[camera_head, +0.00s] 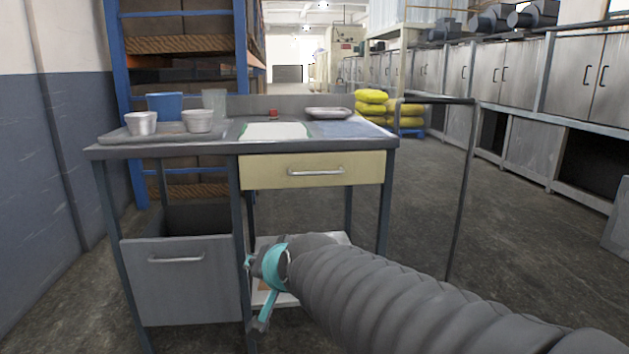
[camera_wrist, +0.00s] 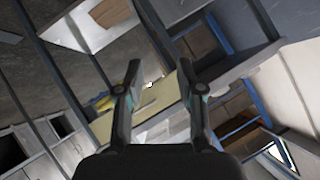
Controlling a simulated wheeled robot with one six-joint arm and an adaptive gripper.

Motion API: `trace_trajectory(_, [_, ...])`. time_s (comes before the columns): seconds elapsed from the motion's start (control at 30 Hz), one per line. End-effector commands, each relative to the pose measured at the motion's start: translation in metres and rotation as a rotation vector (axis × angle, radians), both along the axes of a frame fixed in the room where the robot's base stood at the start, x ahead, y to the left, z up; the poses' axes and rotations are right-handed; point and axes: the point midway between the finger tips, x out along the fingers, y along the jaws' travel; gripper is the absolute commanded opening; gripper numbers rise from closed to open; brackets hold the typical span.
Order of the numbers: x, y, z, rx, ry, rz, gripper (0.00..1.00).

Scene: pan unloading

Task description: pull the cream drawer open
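The cream drawer (camera_head: 345,170) sits shut under the right part of the workbench top, with a horizontal silver bar handle (camera_head: 316,172) on its front. In the head view my gripper (camera_head: 256,291) is below and left of that drawer, in front of the lower shelf, clear of the handle. In the wrist view the two fingers of my gripper (camera_wrist: 160,78) stand apart with nothing held between them. The cream front (camera_wrist: 155,105) shows tilted beyond and between the fingers.
A grey lower drawer (camera_head: 190,285) stands partly open at left. On the bench (camera_head: 225,147) are a tray (camera_head: 115,137) with cups, a blue container (camera_head: 165,107), a metal pan (camera_head: 328,113) and a white sheet (camera_head: 274,131). Open floor lies right.

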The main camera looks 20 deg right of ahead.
Motion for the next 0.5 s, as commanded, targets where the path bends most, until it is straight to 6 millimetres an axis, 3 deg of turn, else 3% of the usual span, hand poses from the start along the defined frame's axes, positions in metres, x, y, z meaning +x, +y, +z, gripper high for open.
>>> trace_trajectory(0.03, [0.029,-0.005,0.001,0.073,-0.063,-0.068,0.37])
trace_trajectory(0.2, [0.110,-0.035,0.025,0.326,-0.311,-0.307,0.37])
trace_trajectory(0.33, [0.157,-0.070,0.033,0.504,-0.506,-0.493,0.37])
trace_trajectory(0.5, [0.192,-0.117,0.030,0.678,-0.747,-0.698,0.37])
